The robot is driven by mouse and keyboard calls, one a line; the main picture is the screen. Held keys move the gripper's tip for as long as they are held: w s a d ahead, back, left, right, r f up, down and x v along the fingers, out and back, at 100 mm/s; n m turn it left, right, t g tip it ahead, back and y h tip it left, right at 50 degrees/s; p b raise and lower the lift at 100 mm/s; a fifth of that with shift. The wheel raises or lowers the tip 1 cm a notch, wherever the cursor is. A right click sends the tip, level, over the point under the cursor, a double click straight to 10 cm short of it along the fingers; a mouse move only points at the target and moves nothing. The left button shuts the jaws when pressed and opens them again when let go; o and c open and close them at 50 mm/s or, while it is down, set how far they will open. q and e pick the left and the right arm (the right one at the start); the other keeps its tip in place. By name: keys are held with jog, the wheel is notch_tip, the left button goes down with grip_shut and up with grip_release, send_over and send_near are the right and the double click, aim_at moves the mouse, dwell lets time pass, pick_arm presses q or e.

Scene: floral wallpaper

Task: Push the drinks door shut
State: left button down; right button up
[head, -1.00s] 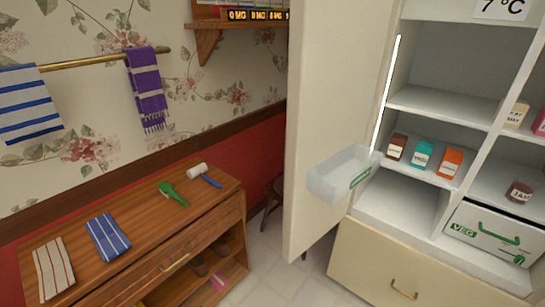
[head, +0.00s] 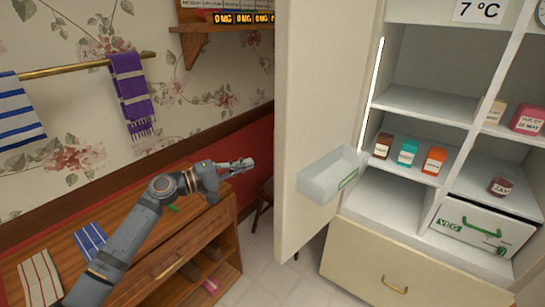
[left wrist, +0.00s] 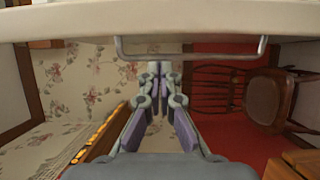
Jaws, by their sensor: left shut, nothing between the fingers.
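The cream fridge door (head: 312,110) stands open left of the lit compartment, with a clear bin (head: 330,175) on its inner face. My left gripper (head: 250,164) is left of the door, on its outer side, above the wooden cabinet. Its fingers are shut and empty, pointing towards the door; a gap shows between the tips and the door in the head view. In the left wrist view a cream panel (left wrist: 80,22) with a grey bar handle (left wrist: 190,54) crosses the top, beyond the shut fingers (left wrist: 158,70). My right gripper is not in view.
Inside the fridge are small cartons (head: 407,153), a jam jar (head: 501,187) and a VEG drawer (head: 480,235). A wooden cabinet (head: 190,250) with cloths stands at left. A chair (left wrist: 265,97) shows in the left wrist view. Tiled floor lies before the fridge.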

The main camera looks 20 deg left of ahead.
pick_arm(q)
jog(key=p+x, duration=0.3)
jog(key=x, duration=0.6)
jog(key=shift+w+d, duration=0.15)
jog(key=shift+f, duration=0.1)
